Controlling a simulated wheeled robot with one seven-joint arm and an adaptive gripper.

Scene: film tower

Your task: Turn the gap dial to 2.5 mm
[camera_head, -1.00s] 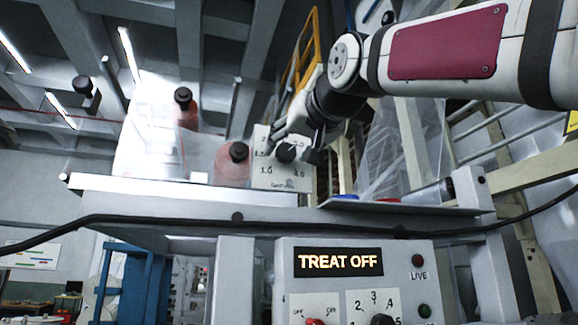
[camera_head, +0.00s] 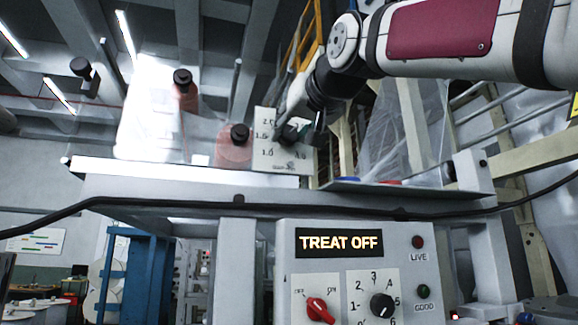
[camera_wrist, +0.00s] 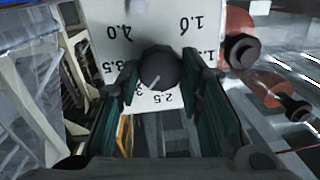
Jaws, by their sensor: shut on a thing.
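The gap dial is a dark round knob (camera_wrist: 158,68) on a white plate (camera_head: 268,152) with printed numbers, upright above the shelf. In the wrist view the plate is upside down, with 4.0 and 1.0 at the top and 2.5 below the knob. A pale pointer line on the knob slants down toward the 2.5 and 3.0 side; its exact reading I cannot tell. My gripper (camera_wrist: 160,90) has its two green-lined fingers on either side of the knob and is shut on it. In the head view my gripper (camera_head: 297,133) partly hides the knob and numbers.
Reddish bottles with black caps (camera_head: 234,150) stand left of the plate. Below is a control box (camera_head: 418,300) with a lit TREAT OFF display, a red switch (camera_head: 319,309) and a black numbered knob (camera_head: 381,304). A black cable crosses in front of the shelf.

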